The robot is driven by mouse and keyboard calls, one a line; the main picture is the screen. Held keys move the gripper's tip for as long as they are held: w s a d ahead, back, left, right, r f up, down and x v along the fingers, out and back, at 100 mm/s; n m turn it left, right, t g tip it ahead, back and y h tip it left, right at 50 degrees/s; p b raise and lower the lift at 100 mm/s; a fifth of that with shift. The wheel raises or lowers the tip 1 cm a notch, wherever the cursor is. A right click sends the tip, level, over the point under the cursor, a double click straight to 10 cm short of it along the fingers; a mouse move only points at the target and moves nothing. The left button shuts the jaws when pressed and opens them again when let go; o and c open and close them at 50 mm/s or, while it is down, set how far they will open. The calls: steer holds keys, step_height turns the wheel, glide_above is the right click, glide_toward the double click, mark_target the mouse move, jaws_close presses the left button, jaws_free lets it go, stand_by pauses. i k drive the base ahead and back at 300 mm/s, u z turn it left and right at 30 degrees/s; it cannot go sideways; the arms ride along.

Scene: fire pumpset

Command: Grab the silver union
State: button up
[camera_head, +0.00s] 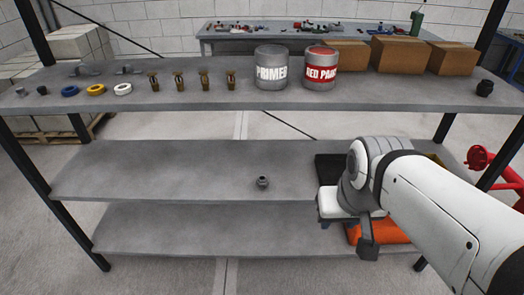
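A small, round metal fitting (262,183), grey with a darker middle, sits alone on the middle shelf (150,172) near its front edge. It looks like the silver union, but it is too small to be sure. My gripper (368,243) is at the end of my white arm, to the right of this fitting and apart from it. Its fingers are not clear, so I cannot tell if it is open or shut. Small grey fittings (20,92) stand at the left end of the top shelf (150,93). A dark fitting (484,88) stands at its right end.
The top shelf also holds tape rolls (95,90), several brass sprinkler heads (179,81), a primer can (271,70), a red paint can (320,70) and cardboard boxes (400,52). A black item (328,166) and an orange item (385,233) are near my arm. The middle shelf's left is clear.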

mark_target(262, 182)
steer(key=i, duration=0.95)
steer(key=u, duration=0.05)
